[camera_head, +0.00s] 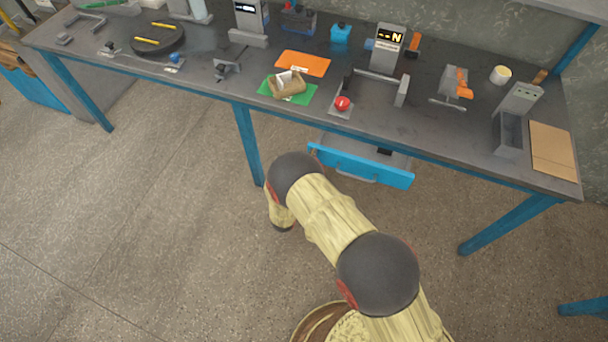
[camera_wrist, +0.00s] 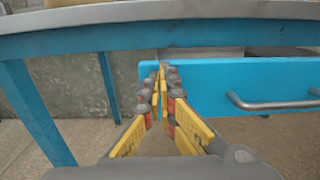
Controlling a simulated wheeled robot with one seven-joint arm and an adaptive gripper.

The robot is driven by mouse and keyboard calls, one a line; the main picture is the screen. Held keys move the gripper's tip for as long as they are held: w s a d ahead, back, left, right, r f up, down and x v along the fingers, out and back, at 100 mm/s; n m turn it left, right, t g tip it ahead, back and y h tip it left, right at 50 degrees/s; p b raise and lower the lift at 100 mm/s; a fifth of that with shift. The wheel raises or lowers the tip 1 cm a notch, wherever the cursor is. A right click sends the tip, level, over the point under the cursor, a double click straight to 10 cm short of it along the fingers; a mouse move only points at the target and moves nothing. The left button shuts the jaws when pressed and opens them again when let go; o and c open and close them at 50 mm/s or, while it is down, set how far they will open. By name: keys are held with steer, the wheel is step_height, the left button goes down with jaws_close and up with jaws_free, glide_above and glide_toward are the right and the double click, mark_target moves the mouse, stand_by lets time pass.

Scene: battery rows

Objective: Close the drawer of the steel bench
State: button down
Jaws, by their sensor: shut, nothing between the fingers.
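The steel bench (camera_head: 215,92) has a dark grey top and blue legs. Its drawer (camera_head: 362,166) has a blue front and a grey bar handle, and stands pulled out below the bench's front edge. In the wrist view, the blue drawer front (camera_wrist: 225,75) fills the middle and right, with its handle (camera_wrist: 270,103) at the right. My gripper (camera_wrist: 161,72) is shut and empty. Its fingertips are in front of the drawer front's left end, left of the handle. I cannot tell if they touch it. In the head view my arm hides the gripper.
The bench top carries a red button (camera_head: 342,103), a green mat (camera_head: 303,95) with a brown item on it, an orange sheet (camera_head: 302,63) and several devices. A blue bench leg (camera_wrist: 35,110) stands left of the drawer. The floor in front is open.

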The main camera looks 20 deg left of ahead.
mark_target(318, 140)
steer(key=w, duration=0.2)
steer(key=w+b, duration=0.1)
steer(key=w, duration=0.2)
steer(key=w+b, duration=0.1)
steer(key=w, duration=0.1)
steer(key=shift+w+d, duration=0.25)
steer(key=shift+d, duration=0.05)
steer(key=shift+w, duration=0.15)
steer(key=shift+r, duration=0.1)
steer(key=shift+a, duration=0.1)
steer(key=s+p, duration=0.2)
steer(key=s, duration=1.2)
steer(key=shift+a, duration=0.45)
steer(key=shift+s, duration=0.1)
